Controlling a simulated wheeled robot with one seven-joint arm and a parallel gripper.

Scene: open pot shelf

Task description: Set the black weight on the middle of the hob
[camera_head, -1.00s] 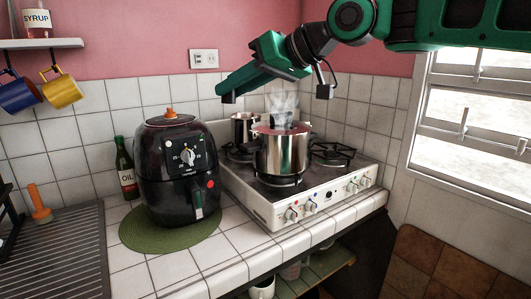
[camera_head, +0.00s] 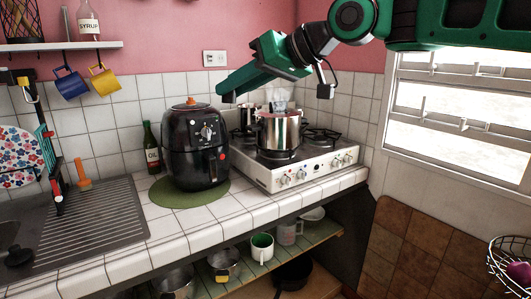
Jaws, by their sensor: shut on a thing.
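My green gripper (camera_head: 229,95) hangs at upper centre, its body sloping down to the left. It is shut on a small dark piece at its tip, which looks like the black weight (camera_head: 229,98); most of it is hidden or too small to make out. The hob (camera_head: 318,166) is white with knobs along its front, on the tiled counter below and right of the tip. A steaming steel pot (camera_head: 279,133) stands at its front left and a smaller pot (camera_head: 247,118) behind. The middle of the hob is partly hidden by the front pot.
A black air fryer (camera_head: 195,150) on a green mat stands left of the hob, an oil bottle (camera_head: 151,150) beside it. A wall shelf (camera_head: 60,46) with hanging mugs is upper left. Below the counter, an open shelf (camera_head: 215,287) holds pots and mugs. A window is at right.

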